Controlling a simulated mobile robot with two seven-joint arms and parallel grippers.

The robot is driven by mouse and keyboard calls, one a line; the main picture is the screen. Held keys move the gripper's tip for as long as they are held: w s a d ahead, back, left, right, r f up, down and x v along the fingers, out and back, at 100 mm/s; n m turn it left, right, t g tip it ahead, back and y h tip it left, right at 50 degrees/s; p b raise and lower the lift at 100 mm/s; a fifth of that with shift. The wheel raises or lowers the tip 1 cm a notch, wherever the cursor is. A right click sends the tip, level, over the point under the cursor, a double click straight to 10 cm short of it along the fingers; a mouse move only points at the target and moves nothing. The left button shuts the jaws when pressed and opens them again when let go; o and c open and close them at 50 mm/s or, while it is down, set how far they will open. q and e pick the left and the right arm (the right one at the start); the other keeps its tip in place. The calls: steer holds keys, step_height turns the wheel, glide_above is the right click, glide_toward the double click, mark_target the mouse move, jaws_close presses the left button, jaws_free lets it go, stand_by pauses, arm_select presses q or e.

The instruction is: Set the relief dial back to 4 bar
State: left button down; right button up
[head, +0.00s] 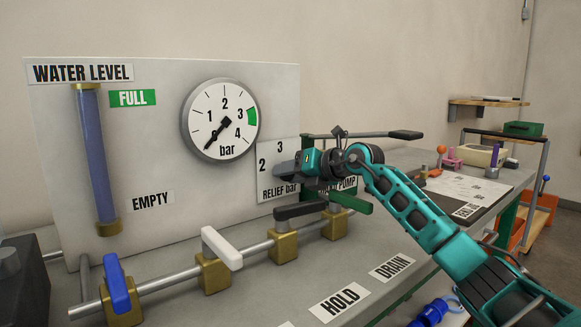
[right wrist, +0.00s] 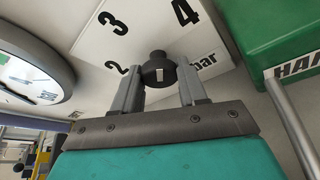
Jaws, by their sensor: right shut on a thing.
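The relief dial is a small dark knob (right wrist: 158,58) with a short white mark, on a white plate (right wrist: 90,42) numbered 2, 3 and 4. The plate also shows in the head view (head: 264,182), lettered "RELIEF bar", with 2 and 3 readable. The knob is hidden there behind my right gripper (head: 287,168). In the right wrist view my right gripper (right wrist: 160,80) has one finger on each side of the knob and is shut on it. I cannot tell surely which number the white mark points to. My left gripper is not in view.
A round pressure gauge (head: 220,120) has its needle pointing lower left, below 1. A blue water level tube (head: 95,155) stands at left. Below runs a pipe with brass valves and blue, white, black and green (head: 347,201) handles. A green box (right wrist: 270,35) is close right of the dial.

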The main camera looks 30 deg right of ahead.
steer(key=shift+m+y+p, duration=0.9)
steer(key=shift+m+p, duration=0.45)
steer(key=shift+m, duration=0.15)
steer(key=shift+f+t, duration=0.1)
steer(key=shift+t, duration=0.2)
steer(key=o, duration=1.1)
steer(key=shift+c, duration=0.2)
